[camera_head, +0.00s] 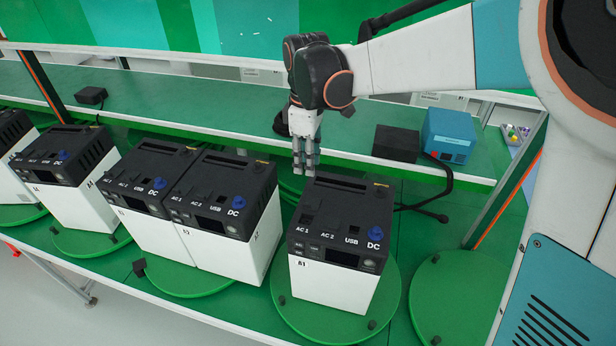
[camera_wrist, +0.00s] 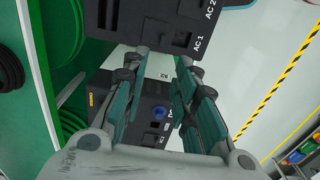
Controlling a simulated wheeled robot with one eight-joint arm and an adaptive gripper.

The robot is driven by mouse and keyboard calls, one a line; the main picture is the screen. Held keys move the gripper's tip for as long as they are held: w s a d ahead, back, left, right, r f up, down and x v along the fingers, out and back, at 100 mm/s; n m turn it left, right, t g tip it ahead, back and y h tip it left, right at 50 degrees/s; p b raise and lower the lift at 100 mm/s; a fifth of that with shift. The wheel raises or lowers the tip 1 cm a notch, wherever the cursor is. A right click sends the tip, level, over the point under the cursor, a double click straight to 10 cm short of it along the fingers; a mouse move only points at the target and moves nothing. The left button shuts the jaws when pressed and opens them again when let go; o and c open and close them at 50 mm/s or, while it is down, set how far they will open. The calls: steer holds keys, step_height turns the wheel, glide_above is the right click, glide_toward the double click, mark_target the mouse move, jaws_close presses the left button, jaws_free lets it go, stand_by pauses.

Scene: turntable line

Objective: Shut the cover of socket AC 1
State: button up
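The power unit A1 (camera_head: 332,285), white with a dark top, stands on a green turntable (camera_head: 391,290). The AC 1 socket (camera_head: 306,219) is at the left of its top, beside AC 2; it also shows in the wrist view (camera_wrist: 181,39) as a dark square near its label. I cannot tell how its cover stands. My gripper (camera_head: 304,170) points down at the back left edge of A1, behind the sockets. In the wrist view my gripper (camera_wrist: 160,58) has its fingers apart with nothing between them, and A1 is just beyond the fingertips.
Another unit (camera_head: 232,238) stands close to the left, with several more beyond it. A blue box (camera_head: 449,136) and a black box (camera_head: 396,143) with a cable are on the back shelf. An empty turntable (camera_head: 455,300) lies to the right of A1.

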mark_target(307, 204)
steer(key=f, duration=1.3)
steer(key=shift+s+f+p, duration=0.25)
steer(key=shift+p, duration=0.05)
jaws_close()
